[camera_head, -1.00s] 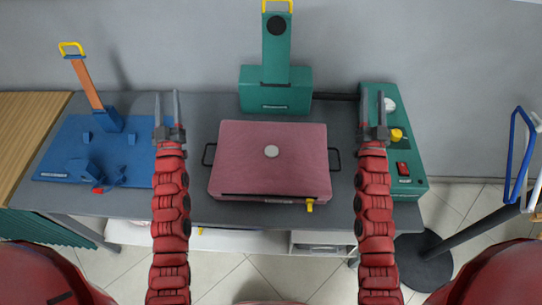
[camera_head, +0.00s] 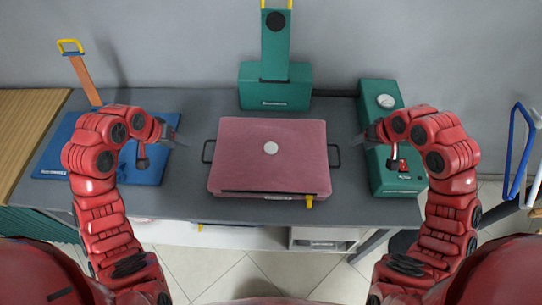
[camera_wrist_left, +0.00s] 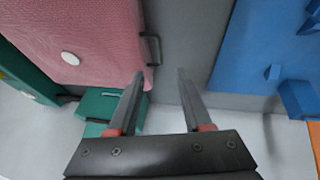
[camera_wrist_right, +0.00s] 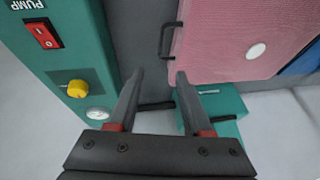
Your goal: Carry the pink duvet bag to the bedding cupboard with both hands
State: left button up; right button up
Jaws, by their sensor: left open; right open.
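The pink duvet bag (camera_head: 268,165) lies flat on the grey table, with a white round button on top and a yellow tag at its front edge. It has a dark handle on each side: the left one (camera_head: 208,151) and the right one (camera_head: 334,157). My left gripper (camera_head: 180,140) is open and empty, a little left of the left handle; that handle shows in the left wrist view (camera_wrist_left: 152,50). My right gripper (camera_head: 360,139) is open and empty, a little right of the right handle, which shows in the right wrist view (camera_wrist_right: 165,42). The bedding cupboard cannot be identified here.
A green machine (camera_head: 274,88) stands behind the bag. A green pump box (camera_head: 388,120) stands at the right, under my right arm. A blue board with a lever (camera_head: 62,150) lies at the left. Bare grey table (camera_head: 190,185) shows around the bag.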

aim_at(203, 153)
pick_arm(q)
jog(key=shift+w, duration=0.1)
pick_arm(e)
jog(key=shift+w, duration=0.1)
pick_arm(q)
jog(key=x, duration=1.7)
jog(key=shift+w+f, duration=0.1)
jog(key=shift+f, duration=0.15)
pick_arm(e)
jog(key=x, duration=1.7)
jog(key=shift+w+a+f, duration=0.1)
jog(key=shift+a+f, duration=0.05)
jog(key=shift+f, duration=0.05)
pick_arm(q)
jog(key=shift+c, duration=0.3)
pick_arm(e)
jog(key=shift+c, duration=0.3)
pick_arm(q)
grip_shut()
pick_arm(e)
grip_shut()
pick_arm(q)
jog(key=shift+r, duration=0.1)
pick_arm(e)
jog(key=shift+r, duration=0.1)
